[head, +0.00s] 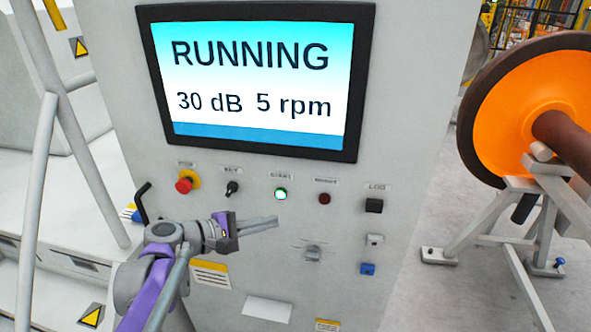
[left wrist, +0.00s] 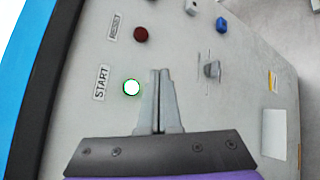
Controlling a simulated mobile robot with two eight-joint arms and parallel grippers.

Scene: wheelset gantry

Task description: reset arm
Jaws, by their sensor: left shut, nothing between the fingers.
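My left arm, purple and grey, comes in from the lower left in the head view. Its gripper (head: 276,221) is shut and empty, held in front of the control panel (head: 340,215) below the lit START button (head: 280,194). In the left wrist view the closed fingers (left wrist: 160,75) point at the panel just beside the START button (left wrist: 131,87), which glows white-green. I cannot tell whether the fingertips touch the panel; they look apart from it. The screen (head: 258,78) reads RUNNING, 30 dB, 5 rpm. My right gripper is not in view.
A red emergency knob (head: 184,184), a black selector (head: 232,187), a dark red RESET button (head: 324,198) and a black LOG button (head: 374,205) line the panel. An orange wheel (head: 530,105) on a grey stand is at the right. Grey rails (head: 45,150) stand at the left.

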